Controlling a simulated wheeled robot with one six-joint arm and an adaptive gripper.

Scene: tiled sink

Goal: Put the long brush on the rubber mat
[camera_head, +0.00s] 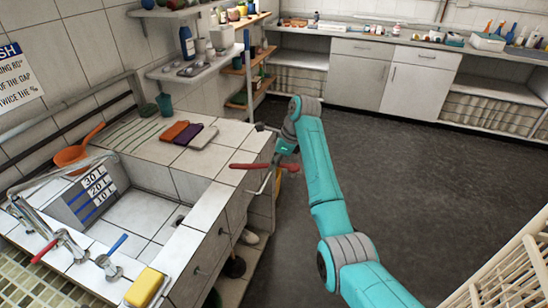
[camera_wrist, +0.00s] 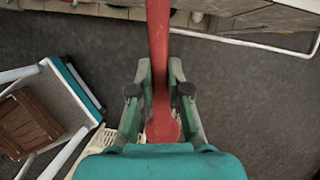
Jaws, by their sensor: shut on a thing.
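My gripper (camera_head: 277,166) is shut on a long red tool, which I take for the long brush (camera_head: 248,166). In the head view it lies about level in the jaws, beside the sink counter's front edge. In the wrist view, my gripper (camera_wrist: 160,92) has a finger on each side of the red brush (camera_wrist: 158,45), which runs up past the top edge. No bristles can be made out.
The tiled sink (camera_head: 135,212) has an orange pan (camera_head: 72,155), coloured sponges (camera_head: 187,133) and a yellow sponge (camera_head: 144,288) around it. Wall shelves stand behind. A pale slatted crate (camera_head: 515,275) is at the lower right. The dark floor right of my arm is clear.

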